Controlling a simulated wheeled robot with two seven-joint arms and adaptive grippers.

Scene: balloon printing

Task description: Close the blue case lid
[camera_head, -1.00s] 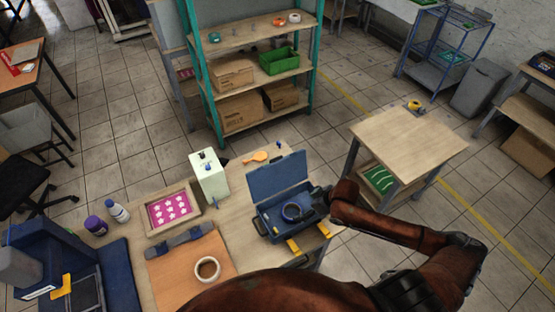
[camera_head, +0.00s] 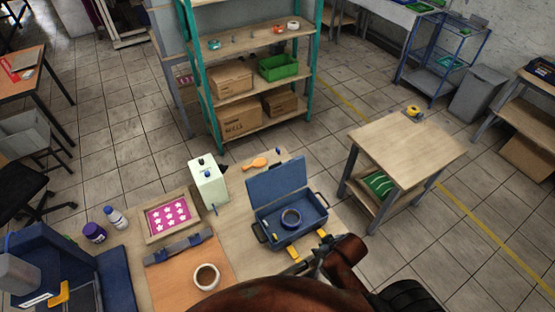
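The blue case (camera_head: 268,238) stands on the workbench with its lid (camera_head: 277,188) raised upright at the back. A dark blue ring-shaped roll (camera_head: 291,219) lies inside it. Two yellow latches (camera_head: 294,254) show at the case's front edge. My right gripper (camera_head: 318,262) is just in front of the case, near the yellow latches and apart from the lid. Its fingers are small and dark here, so I cannot tell whether they are open or shut. My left gripper is not in view.
A white box (camera_head: 208,184) and an orange scraper (camera_head: 255,163) are left of and behind the lid. A separate wooden table (camera_head: 408,150) stands to the right.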

